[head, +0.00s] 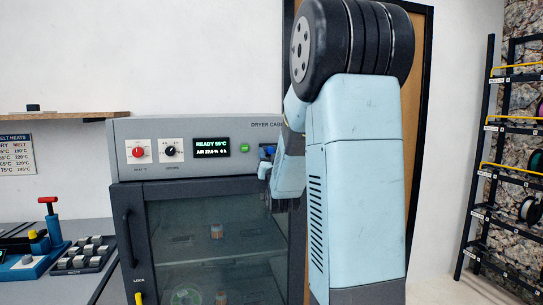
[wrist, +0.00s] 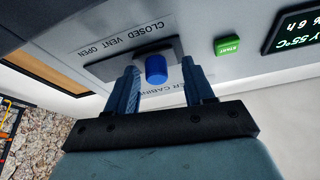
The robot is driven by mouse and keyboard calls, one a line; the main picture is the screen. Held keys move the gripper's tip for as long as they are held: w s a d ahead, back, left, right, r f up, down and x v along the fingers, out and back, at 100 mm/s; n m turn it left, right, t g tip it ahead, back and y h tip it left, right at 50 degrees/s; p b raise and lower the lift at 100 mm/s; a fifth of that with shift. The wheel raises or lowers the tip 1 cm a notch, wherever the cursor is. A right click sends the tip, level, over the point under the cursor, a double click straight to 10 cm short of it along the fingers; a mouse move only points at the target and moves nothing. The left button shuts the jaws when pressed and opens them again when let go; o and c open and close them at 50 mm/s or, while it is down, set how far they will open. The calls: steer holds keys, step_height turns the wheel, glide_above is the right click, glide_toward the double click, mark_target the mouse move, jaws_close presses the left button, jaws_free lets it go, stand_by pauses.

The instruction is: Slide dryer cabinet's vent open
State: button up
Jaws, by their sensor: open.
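The dryer cabinet (head: 200,187) is a grey box with a control panel and a glass door. Its vent slider is a blue knob (wrist: 156,70) on a dark plate (wrist: 105,69) labelled CLOSED, VENT, OPEN, seen upside down in the wrist view. The knob is at the CLOSED end, on the picture's right. My gripper (wrist: 159,72) is open, with one finger on each side of the knob. I see gaps and cannot tell any contact. In the head view my arm hides most of the vent.
A green START button (wrist: 228,45) and a display (wrist: 294,31) are beside the vent. The panel also has a red knob (head: 138,152) and a black knob (head: 170,151). A door handle (head: 128,238) is at the left. A spool rack (head: 490,150) stands far right.

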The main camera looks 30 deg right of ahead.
steer(key=shift+w+d+r, duration=0.1)
steer(key=shift+w, duration=0.05)
steer(key=shift+d, duration=0.1)
steer(key=shift+d, duration=0.1)
jaws_close()
stand_by(0.3)
